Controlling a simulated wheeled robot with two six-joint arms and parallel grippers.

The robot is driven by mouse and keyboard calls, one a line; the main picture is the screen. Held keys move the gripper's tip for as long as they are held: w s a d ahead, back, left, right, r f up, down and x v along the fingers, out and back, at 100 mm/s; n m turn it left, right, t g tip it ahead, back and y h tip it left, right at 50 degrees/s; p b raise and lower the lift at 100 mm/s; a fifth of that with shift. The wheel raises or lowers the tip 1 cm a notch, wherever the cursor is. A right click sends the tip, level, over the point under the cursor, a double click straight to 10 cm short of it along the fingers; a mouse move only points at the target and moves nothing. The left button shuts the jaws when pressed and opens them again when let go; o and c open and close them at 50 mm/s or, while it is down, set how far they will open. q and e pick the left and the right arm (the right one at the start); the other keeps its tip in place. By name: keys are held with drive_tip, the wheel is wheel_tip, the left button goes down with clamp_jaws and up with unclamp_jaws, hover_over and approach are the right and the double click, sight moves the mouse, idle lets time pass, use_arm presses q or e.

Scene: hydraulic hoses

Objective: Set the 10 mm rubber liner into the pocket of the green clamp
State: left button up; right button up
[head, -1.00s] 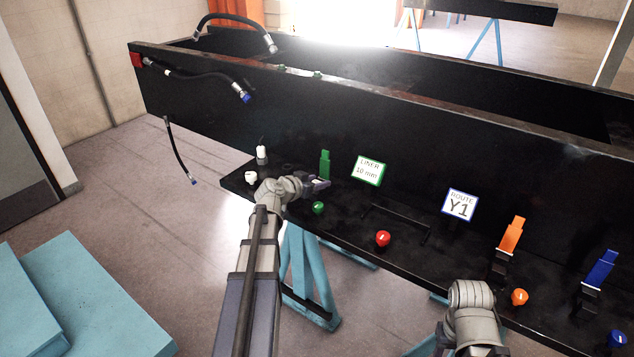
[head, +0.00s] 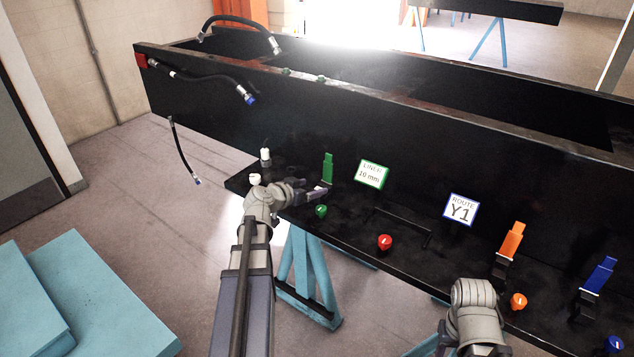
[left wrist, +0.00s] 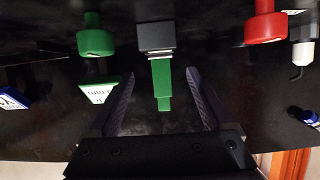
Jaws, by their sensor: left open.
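The green clamp (head: 328,168) stands upright on the black bench; in the left wrist view its green part (left wrist: 161,82) joins a dark block (left wrist: 155,36), with a thin pale strip between them. My left gripper (head: 322,191) is beside the clamp's lower part in the head view. In the left wrist view its open fingers (left wrist: 163,90) lie either side of the clamp's green part, with visible gaps. I cannot pick out the 10 mm liner or see into the pocket. My right arm shows at the lower right; its gripper does not.
A green knob (head: 321,210) and a red knob (head: 385,241) stand near the bench front. A liner sign (head: 369,173) and a route sign (head: 460,208) stand right of the clamp. White pieces (head: 265,155) are to its left. Orange (head: 511,238) and blue (head: 601,274) clamps stand farther right.

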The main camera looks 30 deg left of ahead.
use_arm(q)
drive_tip(key=shift+v, duration=1.15)
drive_tip(key=shift+f, duration=0.1)
